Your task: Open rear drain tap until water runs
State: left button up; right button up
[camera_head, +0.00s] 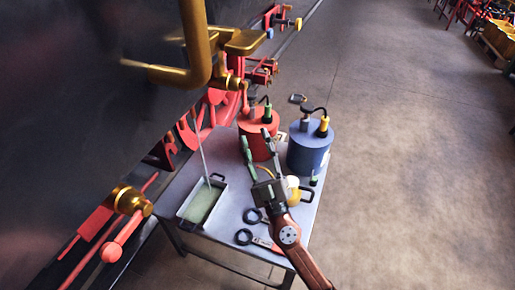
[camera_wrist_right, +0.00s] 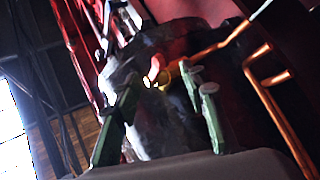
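A brass tap (camera_head: 131,201) with a red handle (camera_head: 122,238) sits low on the black boiler at the left. Another brass fitting (camera_head: 235,82) with a red lever hangs farther back; I cannot tell which is the rear drain tap. A thin pale streak (camera_head: 202,150), looking like water, comes down into a tray (camera_head: 183,211) of greenish liquid; its upper end is unclear. My right gripper (camera_head: 257,139) is open and empty above the table, in front of the red can. In the right wrist view, a small orange-red knob (camera_wrist_right: 155,68) shows beyond its parted fingers. My left gripper is out of view.
A grey table (camera_head: 228,222) carries a red can (camera_head: 258,143), a blue can (camera_head: 306,150), a yellow container (camera_head: 292,187) and black ring-ended tools (camera_head: 244,237). A thick brass pipe (camera_head: 196,45) bends down along the boiler.

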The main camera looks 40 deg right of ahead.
jog(key=shift+v, duration=1.2)
